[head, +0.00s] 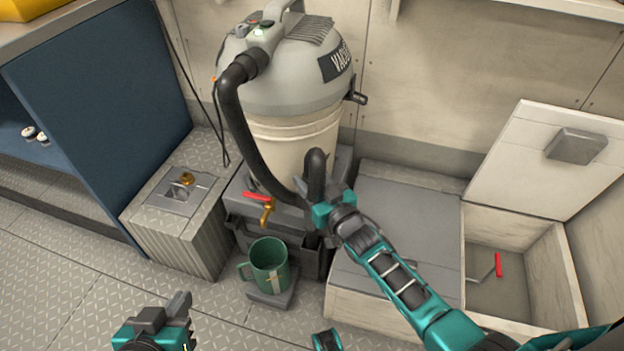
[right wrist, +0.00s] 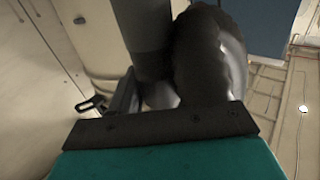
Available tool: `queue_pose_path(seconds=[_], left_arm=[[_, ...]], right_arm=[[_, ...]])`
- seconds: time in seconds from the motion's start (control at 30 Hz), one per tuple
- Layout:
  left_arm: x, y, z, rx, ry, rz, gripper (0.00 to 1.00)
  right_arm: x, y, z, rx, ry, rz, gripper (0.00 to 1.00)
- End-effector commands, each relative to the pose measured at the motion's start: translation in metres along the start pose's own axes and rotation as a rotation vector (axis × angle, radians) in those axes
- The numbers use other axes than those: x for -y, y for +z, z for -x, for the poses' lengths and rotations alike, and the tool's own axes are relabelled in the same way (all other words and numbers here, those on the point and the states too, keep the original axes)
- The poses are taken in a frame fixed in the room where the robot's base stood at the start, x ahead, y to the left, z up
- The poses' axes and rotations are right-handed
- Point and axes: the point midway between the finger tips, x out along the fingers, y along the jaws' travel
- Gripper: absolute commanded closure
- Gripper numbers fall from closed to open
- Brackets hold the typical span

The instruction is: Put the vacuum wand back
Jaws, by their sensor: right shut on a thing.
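The shop vacuum (head: 290,70) has a grey head and a pale bucket body. Its black hose (head: 236,120) loops from the head down the front and bends up to a dark, curved upper end of the wand (head: 316,165). My right gripper (head: 322,205) is shut on the wand, just in front of the vacuum. The wand's lower part is largely hidden by the gripper and arm. In the right wrist view a dark tube (right wrist: 148,35) and a thick dark hose section (right wrist: 205,55) rise beyond the gripper. My left gripper (head: 165,318) is low at the left, apart from everything; its jaw opening is unclear.
A grey box with a red-handled brass tap (head: 267,212) stands under the vacuum. A green mug (head: 269,265) sits below the tap. A ribbed box (head: 180,225) stands left. An open-lidded locker (head: 500,285) is at right.

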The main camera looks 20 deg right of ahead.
Motion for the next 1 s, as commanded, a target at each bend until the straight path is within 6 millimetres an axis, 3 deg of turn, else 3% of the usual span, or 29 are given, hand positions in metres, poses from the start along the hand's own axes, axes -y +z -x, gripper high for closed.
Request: queue_pose_path(seconds=[0.4, 0.43, 0.5, 0.73, 1.0], left_arm=[[0.0004, -0.0018, 0.0002, -0.002, -0.001, -0.001, 1.00], [0.0004, -0.0018, 0.0002, -0.002, -0.001, -0.001, 1.00], [0.0004, -0.0017, 0.0002, -0.002, -0.001, -0.001, 1.00], [0.0004, -0.0014, 0.0002, -0.001, -0.001, -0.001, 1.00], [0.0000, -0.0001, 0.0014, 0.003, -0.001, 0.001, 1.00]], right_arm=[[-0.0003, -0.0011, -0.0009, -0.005, -0.001, 0.001, 0.84], [-0.0003, -0.0011, -0.0009, -0.005, -0.001, 0.001, 0.52], [-0.0003, -0.0010, -0.0008, -0.004, -0.001, 0.001, 0.45], [-0.0003, 0.0001, -0.0004, -0.002, 0.000, 0.001, 0.24], [-0.0003, 0.0020, 0.0023, 0.004, 0.000, 0.000, 0.24]])
